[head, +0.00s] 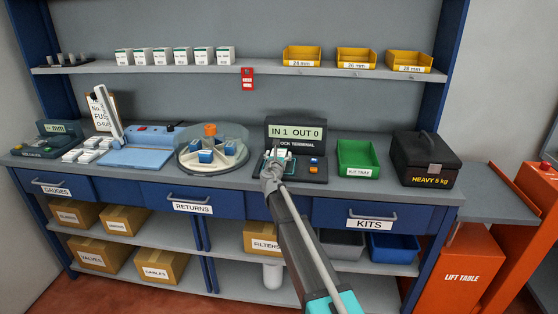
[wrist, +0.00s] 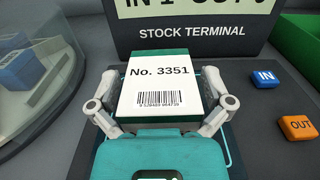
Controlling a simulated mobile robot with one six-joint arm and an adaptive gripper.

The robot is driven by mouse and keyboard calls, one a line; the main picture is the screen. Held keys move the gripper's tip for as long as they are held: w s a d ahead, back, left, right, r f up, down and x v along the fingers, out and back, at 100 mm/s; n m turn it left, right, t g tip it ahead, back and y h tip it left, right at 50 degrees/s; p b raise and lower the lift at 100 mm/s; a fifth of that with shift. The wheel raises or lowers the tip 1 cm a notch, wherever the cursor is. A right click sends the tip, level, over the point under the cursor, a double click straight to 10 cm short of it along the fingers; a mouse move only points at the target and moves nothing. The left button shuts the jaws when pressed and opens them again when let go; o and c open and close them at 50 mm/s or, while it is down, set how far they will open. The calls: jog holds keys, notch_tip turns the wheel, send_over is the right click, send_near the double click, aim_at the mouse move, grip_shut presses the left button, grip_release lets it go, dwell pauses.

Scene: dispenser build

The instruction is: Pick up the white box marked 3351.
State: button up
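The white box marked No. 3351 (wrist: 160,88) has a green end and a barcode label facing up. It sits on the pad in front of the stock terminal (wrist: 190,30). My gripper (wrist: 160,80) is over it, one finger along its left side and one along its right. A small gap seems to show between the fingertips and the box, so the fingers look open around it. In the head view my gripper (head: 272,172) is at the terminal (head: 294,133) and mostly hides the box.
A blue IN button (wrist: 266,77) and an orange OUT button (wrist: 298,127) are right of the box. A round carousel (head: 212,160) stands to the left, a green kit tray (head: 357,158) and black heavy case (head: 425,160) to the right. Similar white boxes (head: 175,56) line the shelf.

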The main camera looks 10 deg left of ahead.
jog(key=c, duration=1.1)
jog(key=shift+r, duration=0.15)
jog(key=shift+r+p, duration=1)
jog(key=shift+p, duration=0.1)
jog(key=s+r+p, duration=0.3)
jog(key=s, duration=0.1)
jog(key=s+d+r+p, duration=0.1)
jog(key=s+r+p, duration=0.3)
jog(key=s, duration=0.1)
jog(key=s+r+p, duration=0.3)
jog(key=s, duration=0.2)
jog(key=shift+d+r+p, duration=0.4)
jog(key=shift+w, duration=0.1)
